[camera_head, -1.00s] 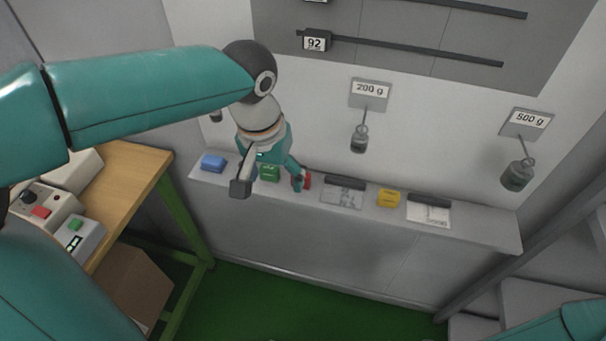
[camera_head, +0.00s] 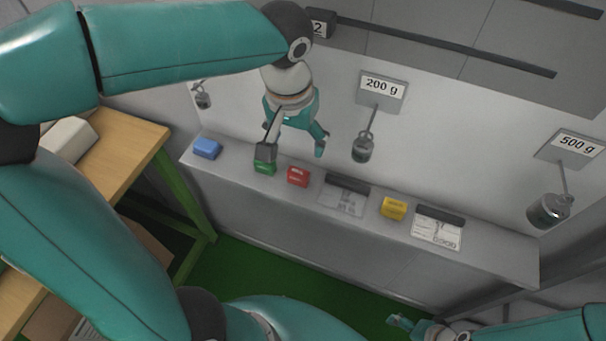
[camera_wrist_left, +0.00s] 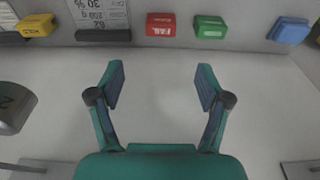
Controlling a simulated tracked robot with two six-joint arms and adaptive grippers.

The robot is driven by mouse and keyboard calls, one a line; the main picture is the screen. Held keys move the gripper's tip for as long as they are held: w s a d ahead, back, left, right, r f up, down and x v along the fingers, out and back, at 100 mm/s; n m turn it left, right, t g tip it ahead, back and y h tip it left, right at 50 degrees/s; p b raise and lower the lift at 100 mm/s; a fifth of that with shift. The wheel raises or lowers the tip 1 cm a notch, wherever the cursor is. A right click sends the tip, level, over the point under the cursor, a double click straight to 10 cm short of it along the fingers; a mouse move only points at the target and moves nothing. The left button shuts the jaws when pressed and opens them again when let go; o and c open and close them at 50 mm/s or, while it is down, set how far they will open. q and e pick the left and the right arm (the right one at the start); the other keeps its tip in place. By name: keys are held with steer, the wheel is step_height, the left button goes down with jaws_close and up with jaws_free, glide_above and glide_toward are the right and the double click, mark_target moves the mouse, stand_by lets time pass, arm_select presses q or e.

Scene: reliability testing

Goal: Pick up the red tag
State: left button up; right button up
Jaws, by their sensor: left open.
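The red tag (camera_head: 298,177) sits on the grey ledge (camera_head: 225,181), between the green tag (camera_head: 264,167) and a clipboard sheet. In the left wrist view the red tag (camera_wrist_left: 160,25) is at the top, with "FAIL" lettering upside down. My left gripper (camera_head: 295,142) is open and empty, just above the red and green tags in the head view. In the left wrist view its two fingers (camera_wrist_left: 161,78) are spread apart, with bare wall between them and the tag beyond the tips. Part of my right gripper (camera_head: 400,321) shows at the bottom right; its jaws are unclear.
A blue tag (camera_head: 207,148) and a yellow tag (camera_head: 394,207) also lie on the ledge, with two clipboard sheets. Weights hang on the wall, including one under the 200 g sign (camera_head: 381,86). A wooden table (camera_head: 130,150) stands at left.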

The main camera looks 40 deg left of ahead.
mark_target(298, 171)
arm_select(q)
steer(key=f, duration=0.6)
steer(key=shift+w+a+f+b, duration=0.25)
steer(key=shift+w+f+b, duration=0.05)
steer(key=shift+w+b, duration=0.05)
step_height(298, 171, down, 5)
steer(key=shift+d+r, duration=0.15)
steer(key=shift+r, duration=0.05)
steer(key=shift+f, duration=0.4)
steer(key=c, duration=1.1)
